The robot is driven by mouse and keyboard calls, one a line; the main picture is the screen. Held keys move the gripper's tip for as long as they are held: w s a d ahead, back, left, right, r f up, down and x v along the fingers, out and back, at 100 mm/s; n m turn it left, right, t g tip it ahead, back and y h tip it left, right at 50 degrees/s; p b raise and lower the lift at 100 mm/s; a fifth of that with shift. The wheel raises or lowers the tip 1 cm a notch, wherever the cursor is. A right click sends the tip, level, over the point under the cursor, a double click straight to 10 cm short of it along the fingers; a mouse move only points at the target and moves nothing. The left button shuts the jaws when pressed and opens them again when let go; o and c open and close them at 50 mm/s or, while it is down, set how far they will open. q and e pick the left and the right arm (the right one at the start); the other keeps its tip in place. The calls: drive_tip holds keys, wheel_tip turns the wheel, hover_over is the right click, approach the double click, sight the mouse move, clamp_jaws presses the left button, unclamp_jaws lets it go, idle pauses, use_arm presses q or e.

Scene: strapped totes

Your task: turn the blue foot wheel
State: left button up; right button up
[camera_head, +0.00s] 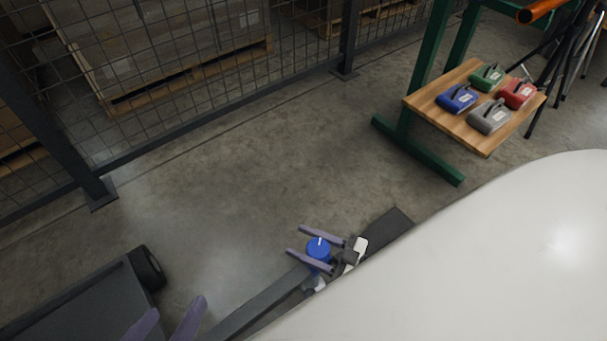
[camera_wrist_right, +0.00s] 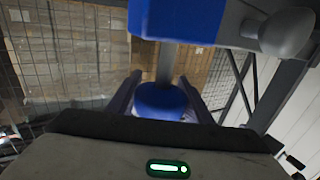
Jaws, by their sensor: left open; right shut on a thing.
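The blue foot wheel (camera_head: 319,246) is a small round blue knob with a white mark on top, low near the floor in the head view. My right gripper (camera_head: 296,240) has its two purple fingers on either side of it and is shut on it. In the right wrist view the blue wheel (camera_wrist_right: 160,98) sits between the fingers, below a grey stem. My left gripper (camera_head: 167,318) is open and empty at the bottom left of the head view, well apart from the wheel.
A dark frame beam (camera_head: 262,303) runs beside the wheel. A dark cart with a black caster (camera_head: 148,267) stands at left. A wooden shelf (camera_head: 478,138) with several coloured weights is at upper right. Mesh fencing (camera_head: 230,110) lines the back; the floor between is clear.

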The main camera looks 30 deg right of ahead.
sight(328, 256)
use_arm(q)
drive_tip(key=shift+a+f, duration=0.25)
drive_tip(key=shift+f, duration=0.1)
use_arm(e)
drive_tip(key=shift+w+d+m+t+h, duration=0.15)
drive_tip(key=shift+m+t+h, duration=0.2)
drive_tip(key=shift+m+h, duration=0.25)
drive_tip(key=shift+s+d+m+t+h, duration=0.15)
drive_tip(key=shift+m+t+h, duration=0.25)
drive_tip(key=shift+h, duration=0.4)
drive_tip(key=shift+w, duration=0.1)
drive_tip(key=o, duration=1)
use_arm(q)
drive_tip(key=shift+r, duration=0.1)
use_arm(e)
drive_tip(key=shift+o, duration=0.2)
use_arm(q)
drive_tip(key=shift+s+a+f+g+y+p, duration=0.1)
drive_tip(key=shift+a+f+g+y+p, duration=0.3)
drive_tip(key=shift+p, duration=0.35)
use_arm(e)
drive_tip(key=v, duration=1)
drive_tip(key=shift+d, duration=0.1)
use_arm(q)
drive_tip(key=shift+d, duration=0.15)
